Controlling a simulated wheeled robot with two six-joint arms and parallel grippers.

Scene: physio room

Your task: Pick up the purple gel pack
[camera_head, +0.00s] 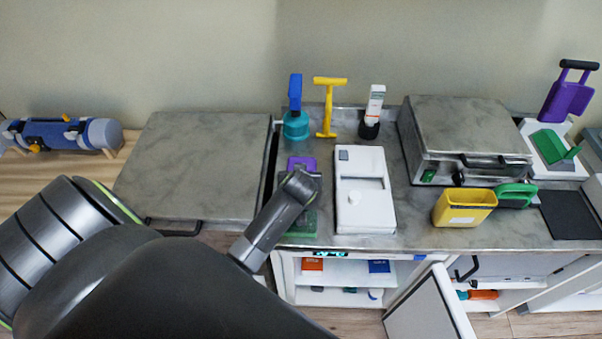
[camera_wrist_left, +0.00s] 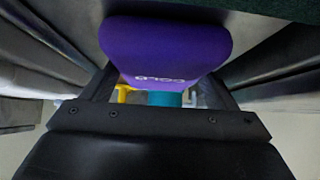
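The purple gel pack (camera_head: 302,163) shows as a small patch just behind my left gripper in the head view, at the back left of the counter. In the left wrist view the purple gel pack (camera_wrist_left: 165,50) is large and close, with white lettering near its lower edge. My left gripper (camera_head: 300,186) hides part of the pack in the head view. In the wrist view its fingers (camera_wrist_left: 163,88) are apart, one at each side of the pack's lower end. I cannot tell whether they press on it. My right gripper is out of view.
A green item (camera_head: 300,225) lies below my left gripper. A white device (camera_head: 365,205) stands close to the right. A teal and blue bottle (camera_head: 296,122) and a yellow T-shaped tool (camera_head: 327,105) stand behind. A grey lidded box (camera_head: 196,165) is at the left.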

